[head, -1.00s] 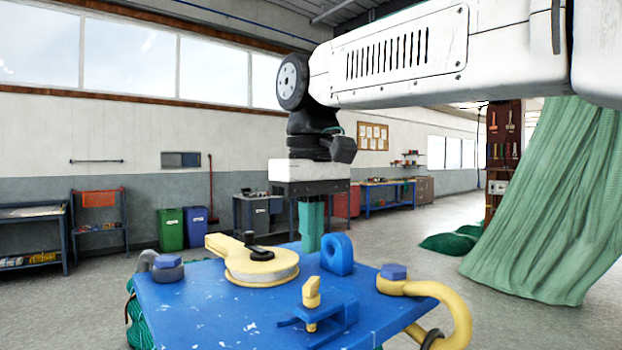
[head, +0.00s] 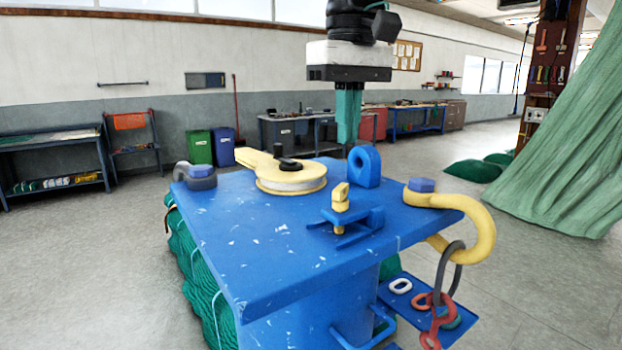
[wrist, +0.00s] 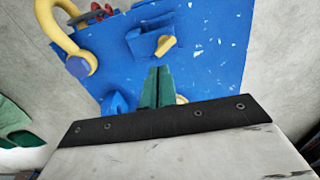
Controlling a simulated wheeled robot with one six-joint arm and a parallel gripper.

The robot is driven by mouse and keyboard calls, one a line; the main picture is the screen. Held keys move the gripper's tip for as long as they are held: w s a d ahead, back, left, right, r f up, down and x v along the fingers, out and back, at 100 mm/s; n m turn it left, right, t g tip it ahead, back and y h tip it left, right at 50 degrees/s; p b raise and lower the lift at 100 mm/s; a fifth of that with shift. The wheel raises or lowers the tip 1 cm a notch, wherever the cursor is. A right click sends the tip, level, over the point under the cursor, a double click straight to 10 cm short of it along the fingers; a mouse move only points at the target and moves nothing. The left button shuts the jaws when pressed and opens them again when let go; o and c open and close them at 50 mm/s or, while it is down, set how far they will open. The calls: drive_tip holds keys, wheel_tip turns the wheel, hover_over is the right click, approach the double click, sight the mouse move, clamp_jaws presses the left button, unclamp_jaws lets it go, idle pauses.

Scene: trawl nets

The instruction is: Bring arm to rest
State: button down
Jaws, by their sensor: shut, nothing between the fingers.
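My gripper (head: 348,138) hangs pointing down over the far side of the blue stand's top (head: 240,235), behind the blue upright eye (head: 364,167). Its green fingers are shut together with nothing between them. The wrist view also shows the closed fingers (wrist: 158,88) over the blue top. Whether the fingertips clear the top cannot be told exactly from the head view, as the eye and the sheave stand near them.
On the blue top are a yellow sheave block (head: 290,178), a yellow-knobbed clamp (head: 341,205) and a yellow hook (head: 470,220) with rings hanging from it. Green net (head: 205,295) hangs at the left side. A green net curtain (head: 565,150) hangs at right. Open floor lies left.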

drive_tip(key=s+d+f+m+t, duration=0.1)
drive_tip(key=s+d+f+m, duration=0.5)
drive_tip(key=s+d+f, duration=1.4)
drive_tip(key=shift+s+d+f, duration=0.25)
drive_tip(key=shift+d+f, duration=0.3)
drive_tip(key=shift+f, duration=1.5)
